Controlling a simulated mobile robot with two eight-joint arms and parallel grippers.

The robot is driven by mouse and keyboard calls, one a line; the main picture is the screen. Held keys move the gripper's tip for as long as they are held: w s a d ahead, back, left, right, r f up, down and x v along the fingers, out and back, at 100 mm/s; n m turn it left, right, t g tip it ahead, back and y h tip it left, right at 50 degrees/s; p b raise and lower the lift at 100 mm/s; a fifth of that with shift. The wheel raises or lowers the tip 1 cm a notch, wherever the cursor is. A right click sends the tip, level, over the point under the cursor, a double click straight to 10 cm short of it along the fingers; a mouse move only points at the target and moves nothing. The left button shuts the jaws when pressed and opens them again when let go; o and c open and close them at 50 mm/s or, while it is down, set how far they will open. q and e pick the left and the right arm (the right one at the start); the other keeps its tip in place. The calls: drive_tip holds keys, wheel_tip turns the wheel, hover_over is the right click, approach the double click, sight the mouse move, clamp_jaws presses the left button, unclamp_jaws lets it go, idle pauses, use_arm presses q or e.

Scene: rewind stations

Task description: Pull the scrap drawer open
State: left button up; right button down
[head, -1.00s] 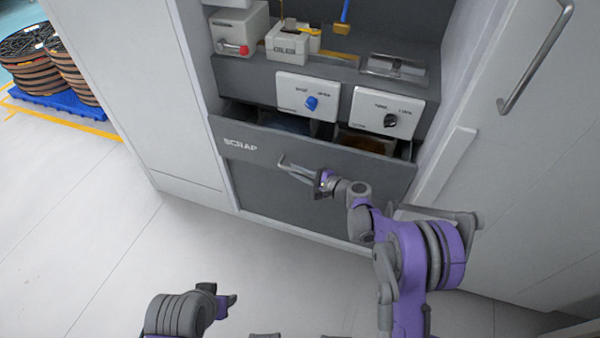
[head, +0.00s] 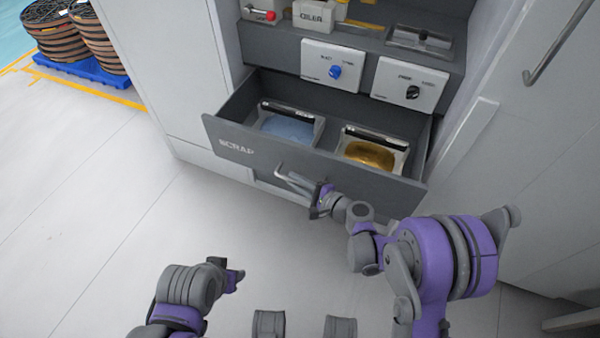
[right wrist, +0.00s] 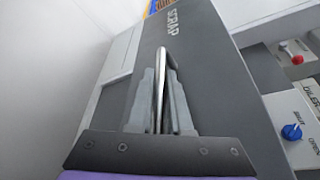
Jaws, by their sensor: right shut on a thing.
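The scrap drawer (head: 236,148) is a dark grey drawer marked SCRAP, and it stands well out from its cabinet. Inside it are a bin with blue material (head: 288,128) and a bin with gold-brown material (head: 370,154). My right gripper (head: 306,186) is at the drawer's front, shut on its metal handle (head: 290,178). In the right wrist view the handle bar (right wrist: 160,85) runs between the two fingers, with the SCRAP lettering beyond. My left gripper (head: 237,277) is low in the head view, away from the drawer; its finger gap is too small to judge.
Above the drawer are a panel with a blue knob (head: 334,72), a panel with a black knob (head: 411,92), and a shelf with an oiler box (head: 313,15). A tall door with a handle (head: 555,45) stands at right. Floor at left is clear; spools (head: 65,40) sit on a blue pallet.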

drive_tip(key=shift+s, duration=0.2)
drive_tip(key=c, duration=0.8)
unclamp_jaws()
drive_tip(key=shift+c, duration=0.2)
drive_tip(key=p+v, duration=0.1)
drive_tip(key=v, duration=0.9)
drive_tip(key=shift+s+d, duration=0.25)
drive_tip(key=shift+r, duration=0.15)
